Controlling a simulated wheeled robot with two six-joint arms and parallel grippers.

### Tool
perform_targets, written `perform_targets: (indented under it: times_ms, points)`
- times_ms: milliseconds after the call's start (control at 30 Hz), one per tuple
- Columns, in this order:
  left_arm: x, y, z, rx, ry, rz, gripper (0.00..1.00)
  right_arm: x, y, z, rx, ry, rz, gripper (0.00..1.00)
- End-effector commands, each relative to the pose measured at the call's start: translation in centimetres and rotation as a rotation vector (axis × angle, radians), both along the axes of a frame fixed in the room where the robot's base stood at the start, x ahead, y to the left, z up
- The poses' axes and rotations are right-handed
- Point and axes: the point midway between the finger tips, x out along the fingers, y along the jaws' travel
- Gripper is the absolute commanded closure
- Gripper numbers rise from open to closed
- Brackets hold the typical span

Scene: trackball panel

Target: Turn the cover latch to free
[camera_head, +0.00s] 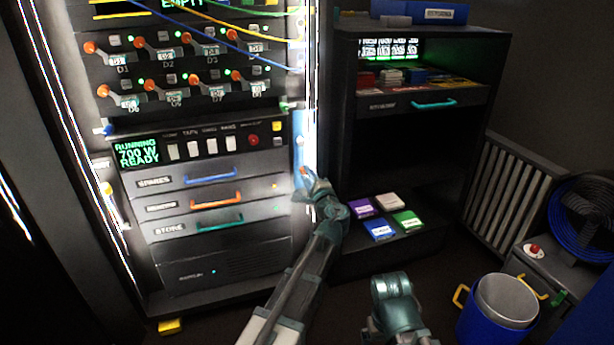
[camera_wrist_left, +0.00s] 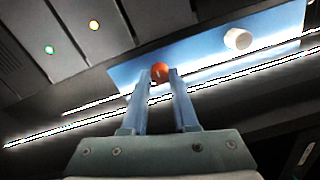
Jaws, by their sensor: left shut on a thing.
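A tall narrow blue panel (camera_head: 298,150) stands at the right edge of the lit rack. In the left wrist view the blue panel (camera_wrist_left: 205,70) carries a round orange-red knob (camera_wrist_left: 160,69), which looks like the cover latch, and a white knob (camera_wrist_left: 238,39). My left gripper (camera_head: 306,178) is at the panel's lower part. In the left wrist view its two fingers (camera_wrist_left: 160,78) stand either side of the orange-red knob, shut on it. The fingers hide part of the knob. Part of my right arm shows at the bottom, but not its fingers.
The rack's drawers (camera_head: 210,177) have blue, orange and teal handles. A dark shelf unit (camera_head: 345,120) stands close to the right of my left gripper, with coloured boxes low down. A blue bucket (camera_head: 490,325) stands at the lower right.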

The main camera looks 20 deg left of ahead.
Motion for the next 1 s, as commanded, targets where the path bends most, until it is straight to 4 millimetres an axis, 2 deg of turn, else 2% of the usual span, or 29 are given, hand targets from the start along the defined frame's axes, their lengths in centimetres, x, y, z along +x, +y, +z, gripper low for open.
perform_targets:
  times_ms: [100,133,300,667,767,1000]
  points:
    - [0.1,-0.1,0.0,0.0,0.0,-0.004,1.0,0.0,0.0,0.0,0.0,0.0,0.0,0.0]
    - [0.1,-0.1,0.0,0.0,0.0,-0.004,0.71,0.0,0.0,0.0,0.0,0.0,0.0,0.0]
    - [0.1,-0.1,0.0,0.0,0.0,-0.003,0.42,0.0,0.0,0.0,0.0,0.0,0.0,0.0]
    - [-0.5,-0.4,0.0,-0.001,0.0,-0.002,0.42,0.0,0.0,0.0,0.0,0.0,0.0,0.0]
    - [-1.7,-1.1,0.0,-0.001,-0.001,-0.003,0.42,0.0,0.0,0.0,0.0,0.0,0.0,0.0]
    - [-6.2,-4.0,0.0,-0.001,0.0,-0.005,0.42,0.0,0.0,0.0,0.0,0.0,0.0,0.0]
